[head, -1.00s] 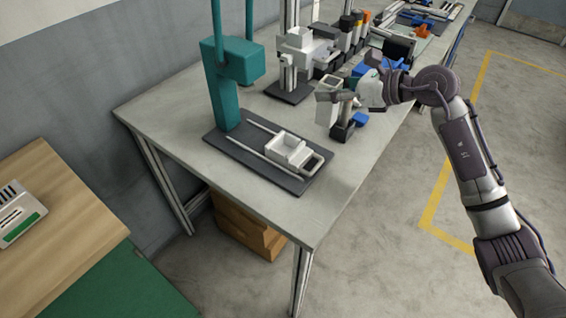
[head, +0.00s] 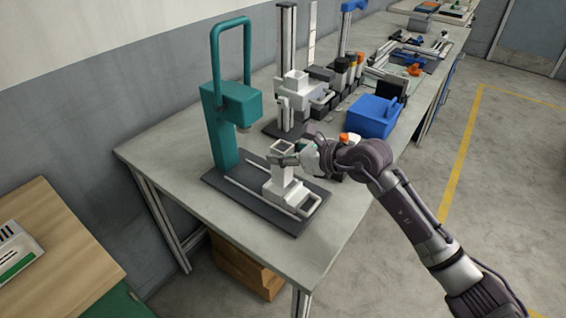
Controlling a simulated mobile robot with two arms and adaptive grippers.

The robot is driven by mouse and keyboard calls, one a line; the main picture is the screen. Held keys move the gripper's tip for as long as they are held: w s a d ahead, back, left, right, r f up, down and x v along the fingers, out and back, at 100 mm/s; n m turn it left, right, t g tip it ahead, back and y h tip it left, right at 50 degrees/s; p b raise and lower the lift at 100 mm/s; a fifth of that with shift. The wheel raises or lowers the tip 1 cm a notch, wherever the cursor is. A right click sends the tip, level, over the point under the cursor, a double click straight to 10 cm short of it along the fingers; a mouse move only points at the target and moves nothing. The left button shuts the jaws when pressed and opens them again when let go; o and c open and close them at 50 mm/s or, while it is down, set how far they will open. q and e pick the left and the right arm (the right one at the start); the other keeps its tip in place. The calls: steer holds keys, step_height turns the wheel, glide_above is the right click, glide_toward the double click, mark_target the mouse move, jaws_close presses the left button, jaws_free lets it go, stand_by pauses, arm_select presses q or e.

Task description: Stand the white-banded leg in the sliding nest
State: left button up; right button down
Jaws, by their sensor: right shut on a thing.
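The pale leg (head: 280,174) is a square upright post with an open top. My right gripper (head: 285,159) is shut around its upper part, reaching in from the right. The leg stands upright at the white sliding nest (head: 296,196), which sits on two light rails of a dark base plate. The leg's lower end overlaps the nest, so I cannot tell whether it is seated inside or just above it. The white band cannot be made out at this size. My left gripper is not in view.
The teal press (head: 222,120) rises just left of the nest, its head and handle close to the leg. The grey table (head: 160,150) is clear at front left.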

mark_target(289, 168)
step_height(289, 168, down, 4)
steer(key=shift+r, duration=0.25)
steer(key=shift+f, duration=0.2)
steer(key=shift+f, duration=0.2)
steer(key=c, duration=0.7)
jaws_free()
steer(key=shift+o, duration=0.2)
steer(key=shift+r, duration=0.15)
steer(key=b+v, duration=0.1)
steer(key=v, duration=1.1)
